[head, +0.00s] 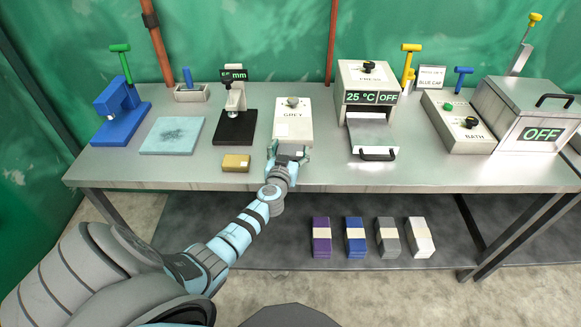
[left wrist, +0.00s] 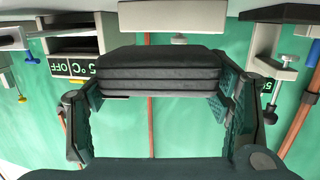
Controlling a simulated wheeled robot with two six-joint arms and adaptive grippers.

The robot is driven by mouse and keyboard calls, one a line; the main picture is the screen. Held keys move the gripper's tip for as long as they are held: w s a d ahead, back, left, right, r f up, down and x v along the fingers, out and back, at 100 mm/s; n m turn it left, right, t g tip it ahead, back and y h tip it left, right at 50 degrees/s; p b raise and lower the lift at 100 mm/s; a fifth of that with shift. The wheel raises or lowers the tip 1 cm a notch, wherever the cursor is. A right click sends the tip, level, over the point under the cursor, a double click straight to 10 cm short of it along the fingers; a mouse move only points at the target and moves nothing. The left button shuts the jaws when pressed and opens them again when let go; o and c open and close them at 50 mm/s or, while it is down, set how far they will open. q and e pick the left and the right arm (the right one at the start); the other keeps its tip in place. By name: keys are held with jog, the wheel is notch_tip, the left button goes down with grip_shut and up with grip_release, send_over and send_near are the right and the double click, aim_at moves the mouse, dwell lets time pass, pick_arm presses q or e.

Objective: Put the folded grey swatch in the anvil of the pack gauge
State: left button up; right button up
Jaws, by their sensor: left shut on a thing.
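My left gripper (head: 288,153) is shut on the folded grey swatch, in front of the white box marked GREY, near the table's front edge. In the left wrist view, which is upside down, the dark grey folded swatch (left wrist: 160,72) shows as stacked layers between the two fingers (left wrist: 160,100). In the head view the swatch is mostly hidden by the gripper. The pack gauge (head: 235,128), with a black base, a pale clamp frame and a mm display, stands left of the gripper. It also shows at the right of the left wrist view (left wrist: 290,13). My right gripper is out of view.
The white GREY box (head: 293,132) stands right of the gauge. A small brass block (head: 236,163) lies in front of the gauge. A pale blue pad (head: 172,135) lies to its left. The press (head: 368,85) with its tray out stands to the right. Bare table lies along the front.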

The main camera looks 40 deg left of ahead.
pick_arm(q)
notch_tip(320, 180, down, 5)
jog(key=b, duration=0.3)
jog(key=shift+r+b, duration=0.1)
jog(key=shift+b, duration=0.2)
jog(key=shift+w+r, duration=0.1)
jog(key=shift+r, duration=0.1)
jog(key=shift+f, duration=0.15)
jog(key=o, duration=1.1)
